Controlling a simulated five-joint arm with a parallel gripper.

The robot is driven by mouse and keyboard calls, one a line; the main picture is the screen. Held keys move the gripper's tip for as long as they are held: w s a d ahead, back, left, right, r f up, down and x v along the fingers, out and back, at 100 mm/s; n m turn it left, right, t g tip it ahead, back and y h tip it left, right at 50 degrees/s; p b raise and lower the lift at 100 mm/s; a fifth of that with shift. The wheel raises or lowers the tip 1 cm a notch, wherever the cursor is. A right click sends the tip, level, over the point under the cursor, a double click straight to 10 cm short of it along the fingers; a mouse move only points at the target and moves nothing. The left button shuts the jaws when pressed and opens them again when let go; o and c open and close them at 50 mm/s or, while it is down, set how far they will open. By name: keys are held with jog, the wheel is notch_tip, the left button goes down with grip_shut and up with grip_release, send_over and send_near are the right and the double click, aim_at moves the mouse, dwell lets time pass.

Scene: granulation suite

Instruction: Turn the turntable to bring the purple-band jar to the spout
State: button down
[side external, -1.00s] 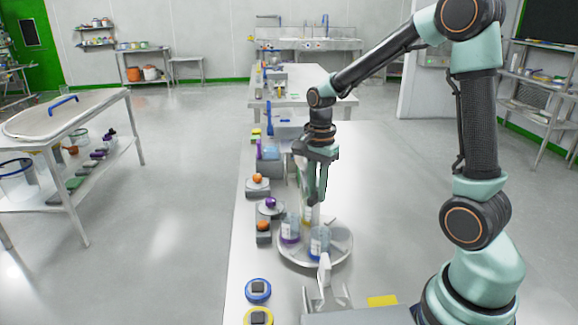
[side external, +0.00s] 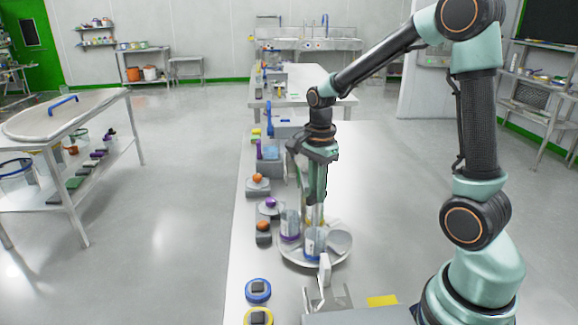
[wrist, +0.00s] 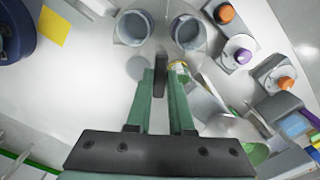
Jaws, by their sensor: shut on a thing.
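The turntable (side external: 338,246) is a pale round disc on the bench in the side view. The purple-band jar (side external: 290,222) stands upright at its left. A blue-band jar (side external: 313,240) stands at its near edge. A third jar with a yellow band is partly hidden behind my finger in the wrist view (wrist: 180,70). My gripper (wrist: 160,78) points down over the disc, shut on a dark upright peg (wrist: 161,72). Two open jars show beyond the fingertips in the wrist view, their bands not visible. I cannot clearly identify the spout.
A white metal bracket (side external: 325,272) stands close to the disc's near edge. Grey blocks with orange (side external: 258,178) and purple (side external: 270,203) knobs line the bench's left edge. A blue round piece (side external: 258,290) and a yellow patch (side external: 382,301) lie nearer the front.

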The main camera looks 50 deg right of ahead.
jog(key=shift+r+m, duration=0.1)
jog(key=shift+m, duration=7.9)
jog(key=c, duration=0.8)
grip_release()
